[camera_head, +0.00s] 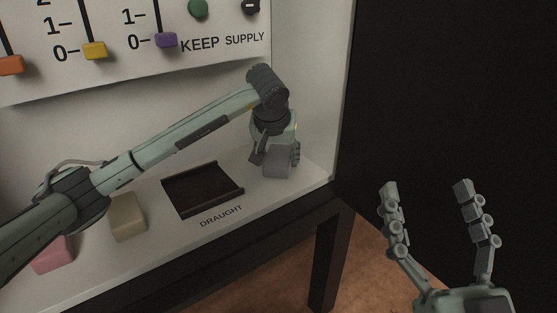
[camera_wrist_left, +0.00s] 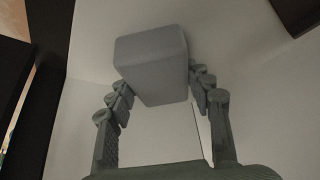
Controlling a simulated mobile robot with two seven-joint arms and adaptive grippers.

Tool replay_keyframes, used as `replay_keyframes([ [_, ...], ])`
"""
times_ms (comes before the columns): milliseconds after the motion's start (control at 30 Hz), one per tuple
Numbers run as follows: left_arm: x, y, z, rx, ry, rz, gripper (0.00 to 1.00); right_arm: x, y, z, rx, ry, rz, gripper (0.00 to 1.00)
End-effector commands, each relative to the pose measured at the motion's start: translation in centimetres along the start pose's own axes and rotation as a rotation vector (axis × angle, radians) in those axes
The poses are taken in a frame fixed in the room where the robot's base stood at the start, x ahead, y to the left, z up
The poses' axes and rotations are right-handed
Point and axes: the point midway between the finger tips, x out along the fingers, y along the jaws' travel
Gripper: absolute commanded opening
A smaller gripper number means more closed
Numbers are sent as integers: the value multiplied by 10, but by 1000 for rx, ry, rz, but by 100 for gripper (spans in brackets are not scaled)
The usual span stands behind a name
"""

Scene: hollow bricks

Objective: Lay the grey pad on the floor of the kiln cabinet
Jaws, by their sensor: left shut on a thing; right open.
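The grey pad (camera_head: 277,164) is a rounded block at the right end of the white ledge. My left gripper (camera_head: 279,150) points down over it and is shut on it. In the left wrist view the pad (camera_wrist_left: 152,62) sits between the two fingers of the left gripper (camera_wrist_left: 155,85). Whether the pad still touches the ledge I cannot tell. My right gripper (camera_head: 427,190) is open and empty, at the lower right in front of a dark surface. I cannot make out a kiln cabinet for certain in these views.
On the white ledge (camera_head: 315,168) lie a beige block (camera_head: 127,218) and a pink block (camera_head: 52,258), partly behind my left arm. A dark recessed tray (camera_head: 203,190) marked DRAUGHT lies left of the pad. A slider panel (camera_head: 215,58) is above. A dark wall (camera_head: 450,90) stands right.

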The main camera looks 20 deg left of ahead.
Motion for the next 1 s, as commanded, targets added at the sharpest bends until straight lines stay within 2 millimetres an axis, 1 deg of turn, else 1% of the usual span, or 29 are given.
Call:
replay_keyframes([
  [33, 6, 0, 4, 0, -1, 0, 26, 0, 0, -2, -1, 16, 0, 76],
  [100, 6, 0, 4, 0, 1, 0, 26, 2, 1, -4, -2, 30, 1, 76],
  [400, 8, 0, 5, 0, 2, -1, 26, 1, 2, -2, -4, 36, 4, 76],
  [433, 8, 0, 5, 0, 2, -1, 52, 1, 2, -4, -4, 43, 4, 76],
  [600, 8, 0, 4, 0, 1, -1, 71, 1, 3, -6, -5, 50, 5, 76],
  [867, 8, 0, 4, 0, 1, 0, 71, 1, 3, -6, -5, 49, 4, 76],
  [1000, 1, 0, 2, 1, 3, 1, 71, 2, 2, -4, -4, 19, 1, 76],
])
